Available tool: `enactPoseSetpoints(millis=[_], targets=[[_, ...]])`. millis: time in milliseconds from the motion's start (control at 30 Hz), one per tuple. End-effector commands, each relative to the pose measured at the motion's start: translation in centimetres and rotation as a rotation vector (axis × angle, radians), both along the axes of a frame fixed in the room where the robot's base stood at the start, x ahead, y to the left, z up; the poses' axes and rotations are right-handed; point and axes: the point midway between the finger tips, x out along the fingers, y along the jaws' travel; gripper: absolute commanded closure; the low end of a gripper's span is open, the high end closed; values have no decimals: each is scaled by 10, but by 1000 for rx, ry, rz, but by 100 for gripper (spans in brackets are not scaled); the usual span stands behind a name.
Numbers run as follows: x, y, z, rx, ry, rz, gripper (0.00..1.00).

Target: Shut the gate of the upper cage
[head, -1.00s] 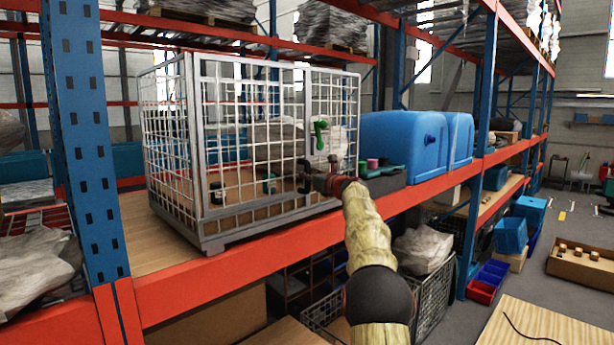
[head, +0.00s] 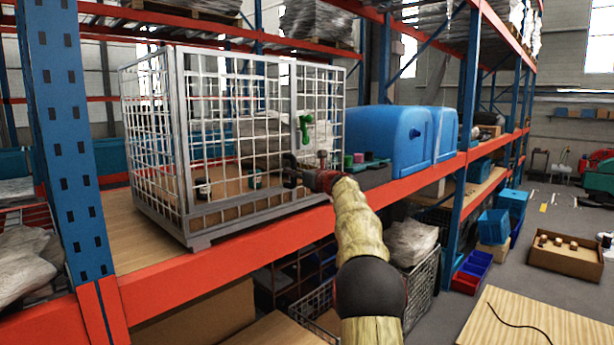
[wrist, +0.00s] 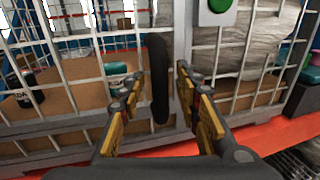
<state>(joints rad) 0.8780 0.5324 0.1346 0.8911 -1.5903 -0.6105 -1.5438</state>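The upper cage (head: 190,205) is a grey wire-mesh box on the red-fronted shelf. Its front has a mesh gate (head: 240,130) with a black upright handle (wrist: 158,85) near a grey post. I cannot tell whether a gap separates the gate from the frame. A green latch or knob (head: 304,128) is on the front, right of the post; it also shows at the top of the wrist view (wrist: 218,4). My gripper (wrist: 160,100) is open, one finger on each side of the handle. In the head view my gripper (head: 300,174) is at the cage front, below the green part.
A dark can (head: 203,188) and a teal one (head: 255,179) stand inside the cage. A blue tank (head: 387,138) and small coloured items (head: 358,160) are right of it. The red beam (head: 230,246) runs below. A lower wire cage (head: 420,275) holds a wrapped bundle (head: 411,243).

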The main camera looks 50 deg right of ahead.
Motion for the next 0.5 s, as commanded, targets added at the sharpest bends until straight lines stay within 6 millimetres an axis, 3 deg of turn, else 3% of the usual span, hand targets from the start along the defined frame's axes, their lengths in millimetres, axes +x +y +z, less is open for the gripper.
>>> enactPoseSetpoints(millis=[500], targets=[[-75, 20, 0, 1, 0, -3, 67]])
